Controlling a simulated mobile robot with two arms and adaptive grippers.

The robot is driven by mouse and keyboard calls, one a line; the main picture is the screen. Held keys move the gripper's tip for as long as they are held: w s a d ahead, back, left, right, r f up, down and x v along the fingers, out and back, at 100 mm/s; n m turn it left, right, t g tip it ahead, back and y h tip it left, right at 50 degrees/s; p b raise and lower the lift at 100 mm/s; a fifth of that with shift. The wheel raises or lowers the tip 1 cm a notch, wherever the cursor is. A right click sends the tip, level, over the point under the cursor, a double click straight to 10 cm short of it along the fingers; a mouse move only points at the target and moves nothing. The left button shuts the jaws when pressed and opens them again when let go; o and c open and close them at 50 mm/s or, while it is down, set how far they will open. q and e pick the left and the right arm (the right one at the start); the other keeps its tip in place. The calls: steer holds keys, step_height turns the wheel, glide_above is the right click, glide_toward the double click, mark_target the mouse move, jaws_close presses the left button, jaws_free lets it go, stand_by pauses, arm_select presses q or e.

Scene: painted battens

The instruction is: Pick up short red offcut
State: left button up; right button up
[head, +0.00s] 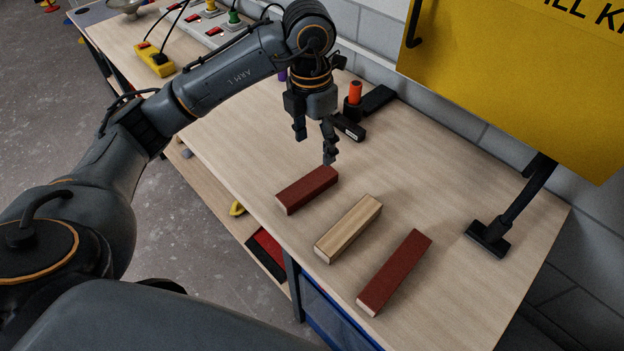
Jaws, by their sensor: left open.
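The short red offcut (307,189) lies flat on the wooden workbench (235,165), leftmost of three wood pieces. A plain wood piece (348,228) lies to its right, and a longer red batten (395,272) lies further right. My left gripper (315,148) points down just beyond the far end of the short red offcut. Its fingers are apart with nothing between them. One fingertip appears close to the offcut's far end; I cannot tell whether it touches. My right gripper is not in view.
A black holder with an orange-topped item (355,94) and a black block (348,127) stand behind the gripper. A yellow sign (520,80) on a black stand (488,239) is at the right. The bench's front edge is close to the pieces.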

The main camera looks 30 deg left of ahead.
arm_select(q)
steer(key=a, duration=0.1)
steer(key=p, duration=0.1)
glide_above(309, 182)
steer(key=shift+y, duration=0.3)
step_height(309, 182, down, 8)
steer(key=shift+r, duration=0.1)
step_height(309, 182, down, 5)
steer(key=shift+s+r+p, duration=0.1)
steer(key=shift+r+p, duration=0.1)
steer(key=shift+p, duration=1)
steer(key=shift+f, duration=0.45)
steer(key=c, duration=1.3)
